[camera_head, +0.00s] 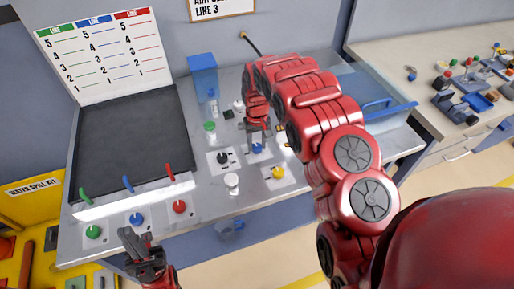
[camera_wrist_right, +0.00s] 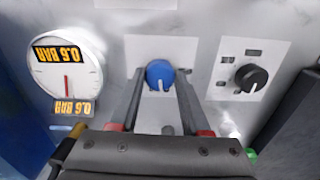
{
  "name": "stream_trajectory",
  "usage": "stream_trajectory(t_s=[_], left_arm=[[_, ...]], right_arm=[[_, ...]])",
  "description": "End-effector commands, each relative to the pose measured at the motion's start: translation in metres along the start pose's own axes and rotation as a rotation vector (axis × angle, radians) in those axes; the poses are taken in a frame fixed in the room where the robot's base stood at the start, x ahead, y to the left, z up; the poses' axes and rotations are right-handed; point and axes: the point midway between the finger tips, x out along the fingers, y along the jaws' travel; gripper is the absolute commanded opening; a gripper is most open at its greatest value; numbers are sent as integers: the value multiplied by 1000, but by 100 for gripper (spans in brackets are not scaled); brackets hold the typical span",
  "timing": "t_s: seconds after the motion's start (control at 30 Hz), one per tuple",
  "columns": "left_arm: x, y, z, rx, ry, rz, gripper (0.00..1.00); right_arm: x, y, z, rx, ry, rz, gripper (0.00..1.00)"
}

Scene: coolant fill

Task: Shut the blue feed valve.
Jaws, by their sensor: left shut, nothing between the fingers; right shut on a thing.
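A blue knob (camera_head: 258,149) sits on a pale plate on the steel bench, and my right gripper (camera_head: 258,130) is on it from above. In the right wrist view the blue knob (camera_wrist_right: 160,72) has a white mark facing down and lies between the two fingertips (camera_wrist_right: 160,82). My right gripper is shut on it. Another blue knob (camera_head: 137,218) is at the bench's front left, between a green knob (camera_head: 93,232) and a red knob (camera_head: 179,207). My left gripper (camera_head: 136,240) is shut and empty, just in front of that blue knob. Which knob is the feed valve is not labelled.
A black knob (camera_wrist_right: 251,77) and a round gauge reading 0.6 BAR (camera_wrist_right: 66,67) flank the held knob. A yellow knob (camera_head: 278,173) and a white cap (camera_head: 232,180) stand nearby. Green, blue and red levers line the dark board (camera_head: 135,135). A blue container (camera_head: 203,75) stands behind.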

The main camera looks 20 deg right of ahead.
Motion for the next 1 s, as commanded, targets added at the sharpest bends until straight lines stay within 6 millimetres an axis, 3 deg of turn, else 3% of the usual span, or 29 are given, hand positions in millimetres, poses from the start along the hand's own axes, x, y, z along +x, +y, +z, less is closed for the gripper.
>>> stream_trajectory(t_s=[0.2,0.8,0.83,1.0], left_arm=[[-10,0,2,0,0,0,0],[-12,1,2,0,0,0,0],[-12,1,2,0,0,0,0],[-12,1,2,0,0,0,0]], right_arm=[[2,0,1,86,-3,1,0],[0,0,1,127,-3,1,0],[0,0,1,127,-3,1,48],[0,0,0,127,-2,1,76]])
